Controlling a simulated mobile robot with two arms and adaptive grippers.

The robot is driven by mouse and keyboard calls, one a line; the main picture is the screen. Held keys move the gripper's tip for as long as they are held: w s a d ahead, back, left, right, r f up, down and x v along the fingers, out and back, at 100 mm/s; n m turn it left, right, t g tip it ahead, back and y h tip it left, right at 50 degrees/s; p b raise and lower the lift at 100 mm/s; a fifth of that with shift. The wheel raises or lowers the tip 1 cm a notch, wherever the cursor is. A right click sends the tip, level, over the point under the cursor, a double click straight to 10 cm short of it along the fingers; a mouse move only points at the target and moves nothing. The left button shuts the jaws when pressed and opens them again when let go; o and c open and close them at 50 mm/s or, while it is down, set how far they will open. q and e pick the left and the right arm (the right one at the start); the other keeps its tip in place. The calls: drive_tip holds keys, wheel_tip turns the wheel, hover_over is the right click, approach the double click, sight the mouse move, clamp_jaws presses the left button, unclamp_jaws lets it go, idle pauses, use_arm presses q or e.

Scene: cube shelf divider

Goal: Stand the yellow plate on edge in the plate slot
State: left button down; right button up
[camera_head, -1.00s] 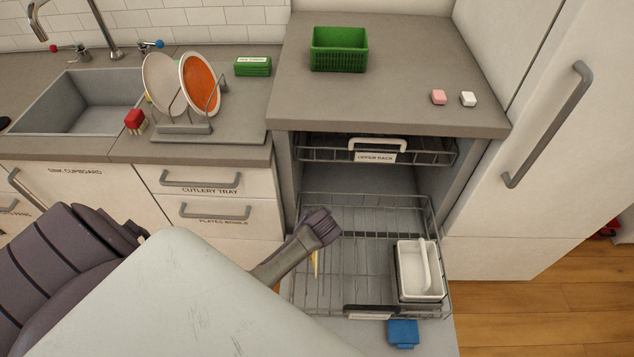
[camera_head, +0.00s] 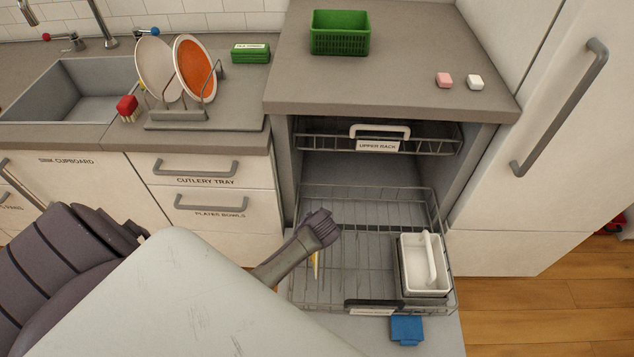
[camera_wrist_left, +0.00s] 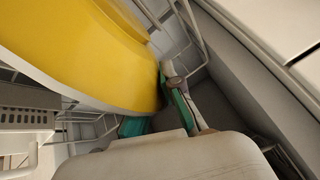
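The yellow plate (camera_wrist_left: 85,50) fills the upper left of the left wrist view. In the head view only a thin yellow sliver of the plate (camera_head: 316,265) shows below my left gripper (camera_head: 322,228), so it is seen nearly edge-on. The gripper is over the pulled-out lower wire rack (camera_head: 375,275). In the left wrist view the teal-padded fingers (camera_wrist_left: 160,115) lie at the plate's rim and appear shut on it; the rim partly hides one finger. A drying rack (camera_head: 180,125) on the counter holds a white plate and an orange plate upright. No plate slot is labelled. My right gripper is out of view.
A white basket (camera_head: 411,277) stands in the lower rack's right side. The upper rack (camera_head: 440,146) is above, under the counter. A blue block (camera_head: 406,330) is in front of the lower rack. A green basket (camera_head: 313,39) and pink and white blocks are on the counter.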

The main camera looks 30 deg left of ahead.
use_arm(q)
drive_tip(key=shift+f+b, duration=0.45)
drive_tip(key=shift+f, duration=0.15)
drive_tip(key=c, duration=1.6)
unclamp_jaws()
drive_tip(key=shift+o, duration=0.4)
drive_tip(key=o, duration=0.5)
drive_tip(key=shift+r, duration=0.1)
wheel_tip(320, 180, up, 8)
drive_tip(key=p, duration=0.8)
